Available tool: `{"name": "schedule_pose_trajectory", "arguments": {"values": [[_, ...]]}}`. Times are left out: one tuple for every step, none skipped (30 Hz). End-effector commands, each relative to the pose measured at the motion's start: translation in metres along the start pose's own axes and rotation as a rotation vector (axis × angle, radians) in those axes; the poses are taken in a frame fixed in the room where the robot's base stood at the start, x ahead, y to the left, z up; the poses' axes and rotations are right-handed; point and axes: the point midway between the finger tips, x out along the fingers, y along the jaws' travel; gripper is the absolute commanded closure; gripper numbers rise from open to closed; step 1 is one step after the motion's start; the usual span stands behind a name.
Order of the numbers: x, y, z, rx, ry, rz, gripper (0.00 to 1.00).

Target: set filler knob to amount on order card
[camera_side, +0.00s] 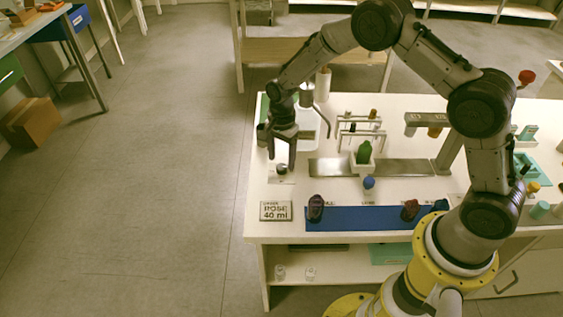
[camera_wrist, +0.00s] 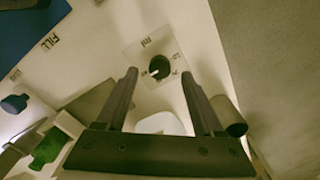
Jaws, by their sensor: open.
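The filler knob (camera_wrist: 160,67) is a dark round knob on a pale square dial plate (camera_wrist: 140,52) marked "ml" with small numbers. Its white pointer line points to the lower left in the wrist view; the number there is too blurred to read surely. The knob also shows in the side view (camera_side: 281,169), near the bench's left edge. My gripper (camera_side: 281,152) is open and empty above the knob, which appears between its two fingers (camera_wrist: 159,75) in the wrist view.
A green bottle (camera_side: 364,153) stands in a white holder, with a blue bottle (camera_side: 369,183) in front. A blue mat (camera_side: 360,219) with dark items lies along the front. A grey cylinder (camera_wrist: 229,115) is close beside the right finger. A metal strip (camera_side: 330,167) lies right of the knob.

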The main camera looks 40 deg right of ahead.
Motion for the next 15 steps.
{"name": "schedule_pose_trajectory", "arguments": {"values": [[-0.013,-0.001,0.000,0.000,0.001,-0.005,0.31],[-0.019,-0.001,0.000,0.000,0.001,-0.005,0.31],[-0.028,-0.001,0.000,0.000,0.001,-0.005,0.31],[-0.035,-0.001,0.000,0.000,0.001,-0.006,0.31],[-0.042,-0.001,0.000,0.000,0.001,-0.005,0.31],[-0.051,-0.001,0.000,0.000,0.001,-0.005,0.31],[-0.057,-0.001,0.000,0.000,0.001,-0.005,0.31],[-0.063,-0.001,0.000,0.000,0.001,-0.005,0.31],[-0.071,-0.001,0.000,0.001,0.000,-0.004,0.31],[-0.076,-0.001,0.000,0.001,0.001,-0.004,0.31],[-0.082,-0.001,0.000,0.001,0.001,-0.004,0.31],[-0.088,0.000,0.000,0.001,0.000,-0.004,0.31],[-0.092,-0.001,0.000,0.001,0.000,-0.004,0.31],[-0.096,-0.001,0.000,0.001,0.000,-0.003,0.31],[-0.100,-0.001,0.000,0.001,0.000,-0.003,0.31]]}}
